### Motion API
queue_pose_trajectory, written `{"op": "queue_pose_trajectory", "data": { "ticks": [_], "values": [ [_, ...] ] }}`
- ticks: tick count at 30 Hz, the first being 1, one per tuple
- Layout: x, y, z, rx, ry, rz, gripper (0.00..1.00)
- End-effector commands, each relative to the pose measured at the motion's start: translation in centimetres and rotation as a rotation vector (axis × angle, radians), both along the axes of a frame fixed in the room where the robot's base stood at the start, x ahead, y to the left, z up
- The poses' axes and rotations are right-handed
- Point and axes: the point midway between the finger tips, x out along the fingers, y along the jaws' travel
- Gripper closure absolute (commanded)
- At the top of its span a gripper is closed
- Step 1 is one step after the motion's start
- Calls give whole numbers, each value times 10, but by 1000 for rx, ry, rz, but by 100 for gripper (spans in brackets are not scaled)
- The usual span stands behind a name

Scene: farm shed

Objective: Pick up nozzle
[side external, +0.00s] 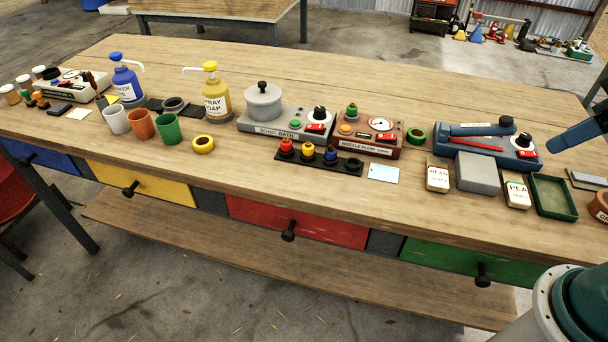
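Three small nozzles stand upright in a black rack (339,164) at the middle front of the bench: a red nozzle (286,147), a yellow nozzle (308,150) and a blue nozzle (330,154). The right end of the rack shows a black ring with nothing coloured in it. A green nozzle-like piece (352,110) sits on top of the red-brown nozzle flow device (388,139), behind the rack. My gripper is not clearly in view. A blue bar enters at the right edge, and I cannot tell whether it is part of my arm.
Left of the rack are a sonic bath (262,104), a yellow ring (203,144), three cups and two pump bottles. A pale card (385,174) lies right of it. Further right are a blue device (484,146), a grey block (478,173) and a green tray (553,213). Bare wood lies behind.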

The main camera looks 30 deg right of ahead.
Motion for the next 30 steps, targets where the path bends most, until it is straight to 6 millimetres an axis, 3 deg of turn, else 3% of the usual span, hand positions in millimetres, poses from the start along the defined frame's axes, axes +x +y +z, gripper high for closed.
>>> {"op": "queue_pose_trajectory", "data": {
  "ticks": [11, 17, 23, 30],
  "values": [
    [1, 0, 1, 0, 0, 1, 49],
    [13, 1, 7, -3, 6, 11, 49],
    [44, 3, 20, -6, 16, 37, 49],
    [99, 6, 34, -13, 33, 83, 49]
  ]
}}
